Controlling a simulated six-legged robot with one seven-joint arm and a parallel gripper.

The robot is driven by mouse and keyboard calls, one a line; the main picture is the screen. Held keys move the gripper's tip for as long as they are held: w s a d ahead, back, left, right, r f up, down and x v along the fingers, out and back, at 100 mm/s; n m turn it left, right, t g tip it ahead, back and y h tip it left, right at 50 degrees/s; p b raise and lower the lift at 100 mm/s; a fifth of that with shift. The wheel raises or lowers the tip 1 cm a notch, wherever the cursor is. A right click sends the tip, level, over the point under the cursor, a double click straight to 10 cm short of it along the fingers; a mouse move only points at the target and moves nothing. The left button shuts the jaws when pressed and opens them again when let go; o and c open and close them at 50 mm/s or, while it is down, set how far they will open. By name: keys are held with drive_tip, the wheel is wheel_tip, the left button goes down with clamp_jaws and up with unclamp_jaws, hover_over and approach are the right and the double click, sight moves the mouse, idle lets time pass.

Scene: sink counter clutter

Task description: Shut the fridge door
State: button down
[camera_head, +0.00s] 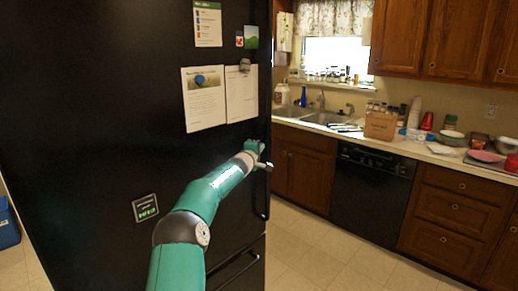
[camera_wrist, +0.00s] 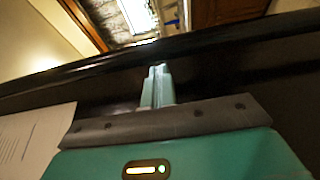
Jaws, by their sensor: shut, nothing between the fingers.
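The black fridge door (camera_head: 100,110) fills the left half of the head view, with papers and magnets on its front. Its dark vertical handle (camera_head: 267,200) runs along the right edge. My gripper (camera_head: 264,160) is at that right edge, at the upper end of the visible handle, below the pinned papers. In the wrist view my gripper's fingers (camera_wrist: 157,82) are together and empty, pointing at the dark door edge (camera_wrist: 200,45). I cannot tell whether the fingers touch the door, nor how far the door stands open.
A lower fridge drawer handle (camera_head: 235,268) is below the door. To the right are a black dishwasher (camera_head: 370,190), wooden cabinets (camera_head: 450,220) and a cluttered counter with a sink (camera_head: 325,117) and cardboard box (camera_head: 380,125). The tiled floor (camera_head: 320,255) between is clear.

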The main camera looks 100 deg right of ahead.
drive_tip(key=shift+w+d+r, duration=0.2)
drive_tip(key=shift+w, duration=0.2)
drive_tip(key=shift+w+d+r, duration=0.15)
drive_tip(key=shift+w+d, duration=0.05)
drive_tip(key=shift+w, duration=0.2)
drive_tip(key=shift+w+f, duration=0.1)
drive_tip(key=shift+f, duration=0.05)
drive_tip(key=s+a+v, duration=0.1)
drive_tip(key=v, duration=1.2)
drive_tip(key=shift+a, duration=0.2)
drive_tip(key=shift+s+f, duration=0.1)
drive_tip(key=shift+s, duration=0.05)
